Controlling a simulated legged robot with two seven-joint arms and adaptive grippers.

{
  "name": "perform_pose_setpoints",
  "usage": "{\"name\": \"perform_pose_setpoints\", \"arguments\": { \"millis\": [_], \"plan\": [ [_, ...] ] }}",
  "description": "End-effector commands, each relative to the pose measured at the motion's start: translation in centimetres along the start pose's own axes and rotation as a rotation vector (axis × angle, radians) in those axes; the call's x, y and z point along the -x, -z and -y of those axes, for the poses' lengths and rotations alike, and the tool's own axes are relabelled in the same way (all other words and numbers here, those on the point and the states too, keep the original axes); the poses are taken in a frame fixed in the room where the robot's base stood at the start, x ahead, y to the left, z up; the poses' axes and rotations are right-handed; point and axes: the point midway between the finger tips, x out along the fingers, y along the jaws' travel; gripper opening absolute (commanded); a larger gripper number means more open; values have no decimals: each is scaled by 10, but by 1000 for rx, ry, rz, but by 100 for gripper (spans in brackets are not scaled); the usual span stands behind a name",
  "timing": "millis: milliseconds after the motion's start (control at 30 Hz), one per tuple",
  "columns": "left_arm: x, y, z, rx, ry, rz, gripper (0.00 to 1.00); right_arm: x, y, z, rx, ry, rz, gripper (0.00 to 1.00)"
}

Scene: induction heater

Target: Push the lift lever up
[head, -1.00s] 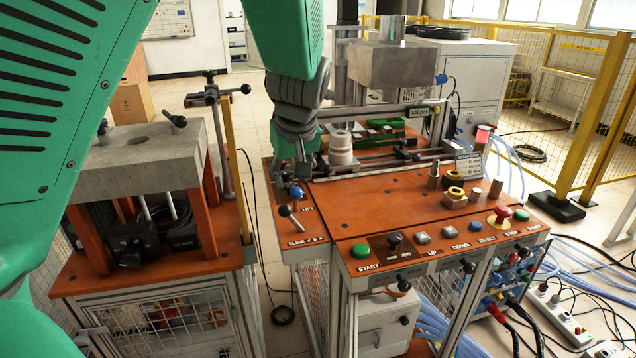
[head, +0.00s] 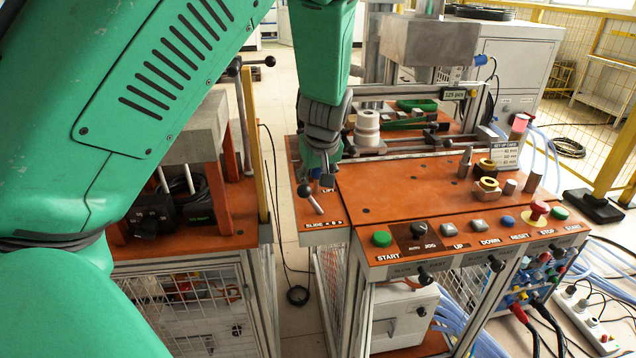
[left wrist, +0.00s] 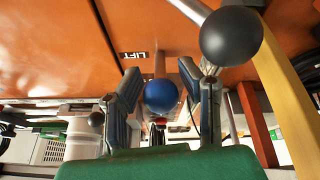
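The lift lever has a blue ball knob (left wrist: 161,96) and stands by the LIFT label (left wrist: 134,55) on the orange bench top. In the head view the blue knob (head: 315,173) shows partly beside my left gripper (head: 328,176). In the left wrist view my left gripper (left wrist: 158,88) has its two fingers apart, one on each side of the blue knob. I cannot tell whether either finger touches it. The lever's shaft is mostly hidden behind the knob. My right gripper is not in view.
The slide lever's black knob (head: 304,190) stands close to my left gripper and looms large in the left wrist view (left wrist: 231,36). A row of buttons with a green start button (head: 382,239) lines the front edge. A pale stepped cylinder (head: 367,128) stands behind.

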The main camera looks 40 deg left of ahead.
Motion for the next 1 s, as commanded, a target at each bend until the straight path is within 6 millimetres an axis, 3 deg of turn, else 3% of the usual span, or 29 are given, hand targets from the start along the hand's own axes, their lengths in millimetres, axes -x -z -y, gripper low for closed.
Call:
{"name": "perform_pose_setpoints", "arguments": {
  "millis": [400,433,500,533,800,1000],
  "plan": [
    [-9,-1,-1,-1,0,-2,33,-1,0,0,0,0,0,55],
    [-9,-1,-1,-1,0,-2,30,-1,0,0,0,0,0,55],
    [-9,-1,-1,-1,0,-2,5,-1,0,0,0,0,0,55],
    [-10,0,-1,-1,0,-1,0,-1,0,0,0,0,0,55],
    [-10,0,-1,0,1,6,0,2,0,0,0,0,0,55],
    [-7,5,-2,2,11,59,0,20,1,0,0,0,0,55]
  ]
}}
